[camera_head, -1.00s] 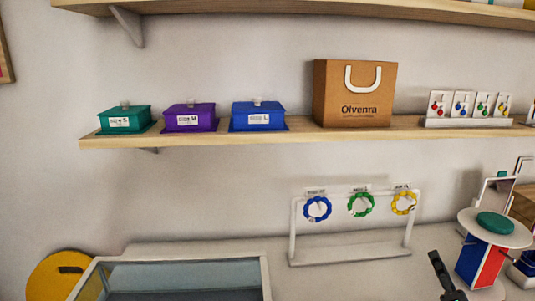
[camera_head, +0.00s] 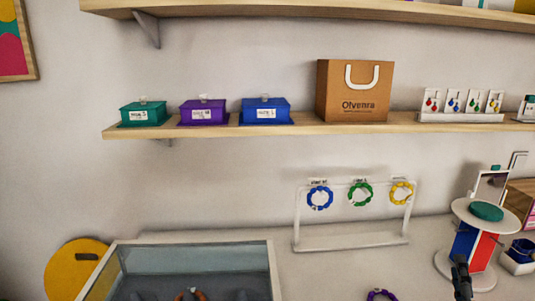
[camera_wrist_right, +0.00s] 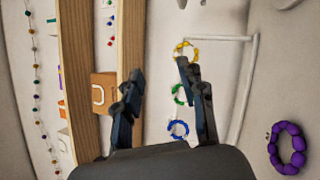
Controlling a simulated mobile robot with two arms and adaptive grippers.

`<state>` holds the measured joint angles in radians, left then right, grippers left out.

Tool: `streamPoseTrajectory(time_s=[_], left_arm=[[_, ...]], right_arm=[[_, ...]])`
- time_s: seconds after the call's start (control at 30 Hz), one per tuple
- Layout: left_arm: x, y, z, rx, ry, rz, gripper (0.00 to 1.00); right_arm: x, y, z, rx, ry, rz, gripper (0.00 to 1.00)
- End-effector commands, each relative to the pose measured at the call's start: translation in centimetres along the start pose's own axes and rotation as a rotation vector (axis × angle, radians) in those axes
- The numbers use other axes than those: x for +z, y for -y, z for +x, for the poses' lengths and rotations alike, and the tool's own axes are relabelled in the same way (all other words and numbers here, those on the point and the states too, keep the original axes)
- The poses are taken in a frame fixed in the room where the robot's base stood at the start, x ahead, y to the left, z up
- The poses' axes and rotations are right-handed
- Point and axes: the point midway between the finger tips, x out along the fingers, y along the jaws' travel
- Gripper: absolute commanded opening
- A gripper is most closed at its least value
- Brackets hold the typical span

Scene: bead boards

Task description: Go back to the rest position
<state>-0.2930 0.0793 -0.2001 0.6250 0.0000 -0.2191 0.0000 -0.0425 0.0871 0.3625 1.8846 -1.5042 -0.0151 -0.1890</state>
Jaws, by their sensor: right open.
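My right gripper (camera_head: 462,280) shows at the lower right of the head view, in front of the round stand. In the right wrist view the right gripper (camera_wrist_right: 160,82) has its two dark fingers spread apart with nothing between them. Behind it hang a yellow bracelet (camera_wrist_right: 187,49), a green bracelet (camera_wrist_right: 179,95) and a blue bracelet (camera_wrist_right: 178,130) on a white rack (camera_head: 350,242). A purple bead bracelet (camera_head: 381,295) lies on the counter, apart from the gripper; it also shows in the right wrist view (camera_wrist_right: 288,148). My left gripper is not in view.
A shelf (camera_head: 310,131) holds green, purple and blue boxes, a paper bag (camera_head: 355,92) and earring cards. A glass-topped case (camera_head: 195,258) stands at the lower left. A round-topped stand (camera_head: 487,212) is at right. The counter between case and stand is mostly clear.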

Motion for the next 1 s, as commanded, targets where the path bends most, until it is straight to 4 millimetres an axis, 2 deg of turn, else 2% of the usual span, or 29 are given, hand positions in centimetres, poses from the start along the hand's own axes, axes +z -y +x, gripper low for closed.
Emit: streamPoseTrajectory(time_s=[0.17, 0.27, 0.33, 0.47, 0.5, 0.6, 0.8, 1.0], left_arm=[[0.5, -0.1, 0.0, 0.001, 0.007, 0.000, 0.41], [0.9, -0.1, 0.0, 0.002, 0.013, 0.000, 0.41], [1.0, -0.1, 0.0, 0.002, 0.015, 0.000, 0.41], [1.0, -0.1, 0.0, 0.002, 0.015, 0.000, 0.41], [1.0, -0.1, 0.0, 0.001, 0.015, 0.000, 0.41], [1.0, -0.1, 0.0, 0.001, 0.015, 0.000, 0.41], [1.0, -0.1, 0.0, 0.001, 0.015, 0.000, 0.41], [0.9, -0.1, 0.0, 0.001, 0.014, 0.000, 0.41]], right_arm=[[1.2, 0.2, -2.8, -0.056, 0.134, 0.247, 0.41], [1.5, 1.7, -5.6, -0.152, 0.234, 0.447, 0.41], [0.9, 3.6, -8.4, -0.270, 0.313, 0.609, 0.41], [-2.1, 7.8, -15.4, -0.579, 0.448, 0.872, 0.41], [-3.5, 8.8, -17.9, -0.687, 0.481, 0.933, 0.41], [-6.4, 10.1, -23.2, -0.914, 0.538, 1.027, 0.41], [-10.4, 10.2, -31.4, -1.252, 0.590, 1.092, 0.41], [-13.0, 8.8, -37.8, -1.511, 0.606, 1.092, 0.41]])
